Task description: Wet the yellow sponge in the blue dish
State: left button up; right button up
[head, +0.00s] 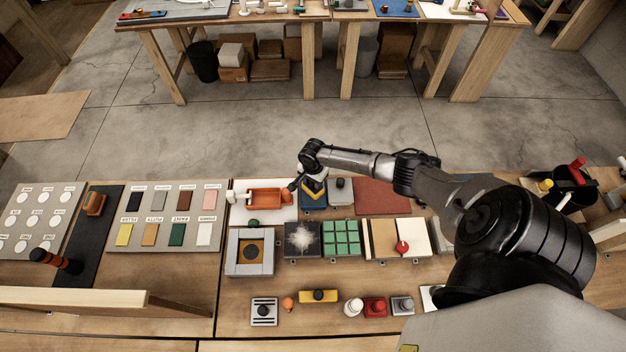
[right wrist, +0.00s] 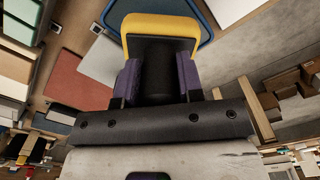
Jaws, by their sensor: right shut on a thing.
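My right gripper (head: 312,184) reaches in from the right and points down over the blue dish (head: 316,207) at the back of the bench. In the right wrist view my right gripper (right wrist: 158,80) is shut on the black grip of the yellow sponge (right wrist: 160,22). The sponge's yellow edge shows beyond the fingers, over the blue dish (right wrist: 208,28), whose rim curves around it. I cannot tell whether the sponge touches the dish's bottom. The arm and gripper hide much of the dish in the head view. My left gripper is not in view.
An orange tray (head: 265,197) stands left of the dish, and a grey block with a dark knob (head: 340,190) and a red mat (head: 382,195) are to its right. Green tiles (head: 341,238) and a dark pad with a white patch (head: 303,238) lie in front.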

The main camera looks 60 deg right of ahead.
jog(key=shift+f, duration=0.1)
dwell(0.5)
jog(key=shift+f+b, duration=0.3)
jog(key=shift+f, duration=0.1)
dwell(0.3)
dwell(0.6)
dwell(0.7)
jog(key=shift+f, duration=0.15)
dwell(0.4)
jog(key=shift+p, duration=0.35)
